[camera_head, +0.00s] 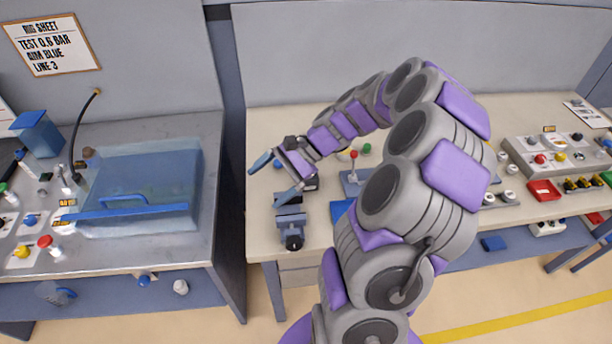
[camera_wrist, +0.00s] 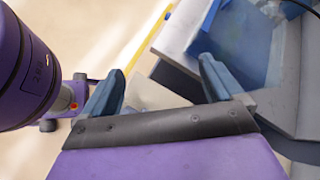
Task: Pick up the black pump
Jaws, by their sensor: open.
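My gripper (camera_head: 271,180) is open and empty in the head view. It hangs over the left end of the beige bench, its two blue fingers spread toward the gap beside the left bench. It also shows in the wrist view (camera_wrist: 160,78), with nothing between the fingers. I cannot make out a black pump for certain in either view. My arm hides part of the beige bench, so the pump may be behind it. A dark item (camera_head: 10,155) is cut off at the left edge, too unclear to name.
A clear blue tank (camera_head: 150,165) with a blue-handled front stands on the left bench, near a black hose (camera_head: 84,115) and knobs. A blue-grey vise (camera_head: 291,228) sits below my gripper on the beige bench (camera_head: 265,120). A control panel (camera_head: 555,150) is at right.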

